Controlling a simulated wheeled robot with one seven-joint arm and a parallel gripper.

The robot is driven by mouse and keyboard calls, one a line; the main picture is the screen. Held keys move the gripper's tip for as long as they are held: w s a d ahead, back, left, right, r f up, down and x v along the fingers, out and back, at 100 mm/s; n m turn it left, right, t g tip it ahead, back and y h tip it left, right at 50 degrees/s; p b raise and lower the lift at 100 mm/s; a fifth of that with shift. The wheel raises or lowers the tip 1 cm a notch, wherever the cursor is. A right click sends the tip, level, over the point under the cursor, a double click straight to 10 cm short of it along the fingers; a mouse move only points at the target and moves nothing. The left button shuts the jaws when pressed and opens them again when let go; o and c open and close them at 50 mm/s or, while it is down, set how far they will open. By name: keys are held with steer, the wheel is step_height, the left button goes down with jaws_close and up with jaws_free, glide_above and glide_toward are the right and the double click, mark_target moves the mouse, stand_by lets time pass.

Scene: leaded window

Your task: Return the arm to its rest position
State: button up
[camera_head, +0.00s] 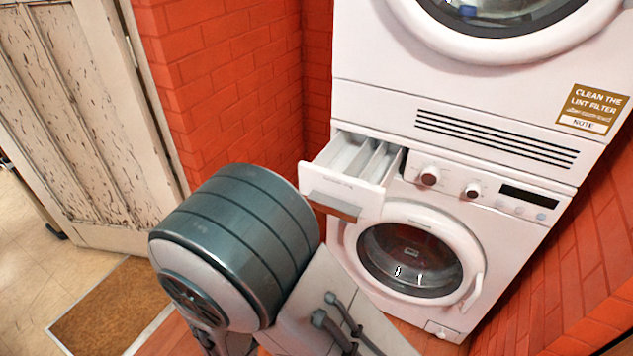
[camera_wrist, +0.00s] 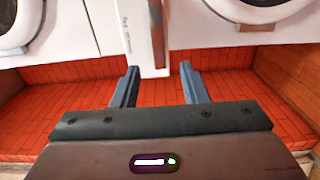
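My gripper (camera_wrist: 158,68) shows in the wrist view with its two dark fingers spread apart and nothing gripped. The pulled-out white detergent drawer (camera_wrist: 135,30) is just ahead of it, its end lying between the fingertips in the picture with gaps on both sides. I cannot tell the exact depth between them. In the head view the drawer (camera_head: 340,180) stands open at the upper left of the washer (camera_head: 480,245). My arm (camera_head: 240,250) fills the lower middle of the head view, and my gripper is not visible there.
A dryer (camera_head: 380,60) is stacked above the washer, whose round door (camera_head: 410,260) is shut. Red brick walls (camera_head: 235,80) stand on both sides. A worn white door (camera_head: 80,120) and a brown mat (camera_head: 105,310) are at the left, with open floor there.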

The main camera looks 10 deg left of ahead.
steer(key=s+d+r+m+g+h+p, duration=0.1)
steer(key=d+r+m+g+h+p, duration=0.15)
steer(key=d+r+g, duration=0.35)
steer(key=d+r+m+g+h+p, duration=0.1)
steer(key=d+r+m+g+p, duration=0.15)
steer(key=d, duration=0.55)
steer(key=s+d+r+m+g+h+p, duration=0.1)
steer(key=d+r+m+g+p, duration=0.35)
steer(key=d, duration=0.25)
steer(key=s+d+r+m+y+p, duration=0.2)
steer(key=r+y+p, duration=0.2)
steer(key=r, duration=0.3)
steer(key=s+d+r+m+g+y+p, duration=0.1)
steer(key=s+d+r+m+y+p, duration=0.1)
steer(key=r+y+p, duration=0.2)
step_height(320, 180, up, 4)
steer(key=y, duration=0.2)
steer(key=shift+s+f+m+y+p, duration=0.15)
steer(key=shift+f+m+y+p, duration=0.1)
steer(key=shift+m+y+p, duration=0.1)
